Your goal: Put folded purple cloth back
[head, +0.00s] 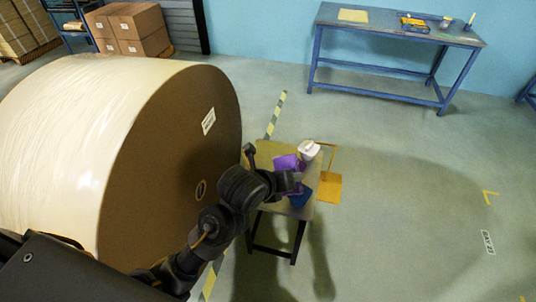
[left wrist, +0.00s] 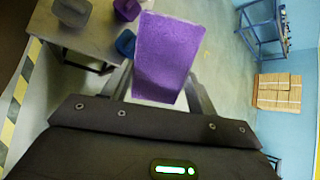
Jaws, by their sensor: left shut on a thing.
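The folded purple cloth (left wrist: 168,55) is a flat block between the two fingers of my left gripper (left wrist: 162,92) in the left wrist view. The gripper is shut on it. In the head view the purple cloth (head: 285,162) shows by my left gripper (head: 291,182), over the small table (head: 268,151). The arm hides part of the tabletop. In the left wrist view the cloth appears beside the table's edge; I cannot tell its height above the top. My right gripper is not in view.
A white item (head: 309,149), a blue item (head: 300,197) and a dark purple item (left wrist: 127,8) stand on the small table. A huge paper roll (head: 165,150) is close on the left. A blue workbench (head: 400,28) stands at the back. The floor on the right is mostly clear.

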